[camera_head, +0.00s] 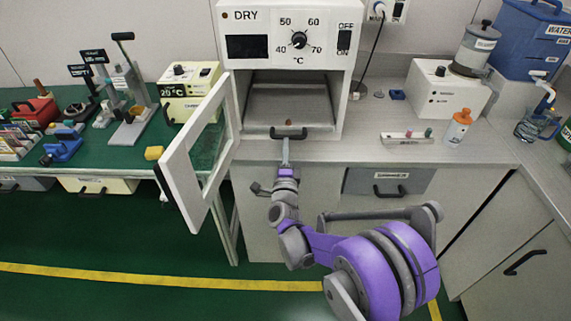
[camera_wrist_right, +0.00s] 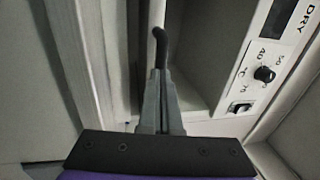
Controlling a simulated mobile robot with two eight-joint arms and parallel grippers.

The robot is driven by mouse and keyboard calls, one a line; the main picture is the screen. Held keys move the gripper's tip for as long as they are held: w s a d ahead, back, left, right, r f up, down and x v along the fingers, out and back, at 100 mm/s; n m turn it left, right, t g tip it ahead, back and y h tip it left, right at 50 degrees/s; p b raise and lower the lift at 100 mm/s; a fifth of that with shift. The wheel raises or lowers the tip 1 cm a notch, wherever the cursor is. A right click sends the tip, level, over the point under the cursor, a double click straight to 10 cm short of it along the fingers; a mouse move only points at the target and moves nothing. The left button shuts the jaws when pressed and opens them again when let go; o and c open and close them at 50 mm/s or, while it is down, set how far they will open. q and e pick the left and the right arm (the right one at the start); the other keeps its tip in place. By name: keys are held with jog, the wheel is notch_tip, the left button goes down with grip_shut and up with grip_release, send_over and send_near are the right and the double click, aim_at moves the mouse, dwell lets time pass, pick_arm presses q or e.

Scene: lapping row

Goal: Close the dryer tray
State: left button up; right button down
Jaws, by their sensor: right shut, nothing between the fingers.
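The white dryer (camera_head: 252,18) stands on the counter at the back, its framed door (camera_head: 172,172) swung open to the left. Inside its opening the grey tray (camera_head: 290,108) lies low, with a black handle (camera_head: 305,134) along its front edge. My right gripper (camera_head: 285,143) points at the handle from the front, its fingers shut and empty. In the right wrist view the shut fingers (camera_wrist_right: 158,75) are close to the black handle (camera_wrist_right: 160,45); whether they touch it I cannot tell. My left gripper is in neither view.
A white box (camera_head: 440,95) and an orange-capped bottle (camera_head: 458,128) stand right of the dryer. A green table (camera_head: 95,165) with several tools is at left. The open door's frame is left of my right arm. Drawers lie below the counter.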

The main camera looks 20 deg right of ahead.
aim_at(287, 121)
jog(key=x, duration=0.4)
jog(key=f+x, duration=0.1)
jog(key=x, duration=0.3)
jog(key=f+x, duration=0.1)
jog(key=x, duration=0.3)
jog(key=shift+w+f, duration=0.2)
jog(key=shift+w, duration=0.1)
jog(key=shift+w+d+r, duration=0.1)
jog(key=shift+d+r, duration=0.1)
jog(key=shift+r, duration=0.1)
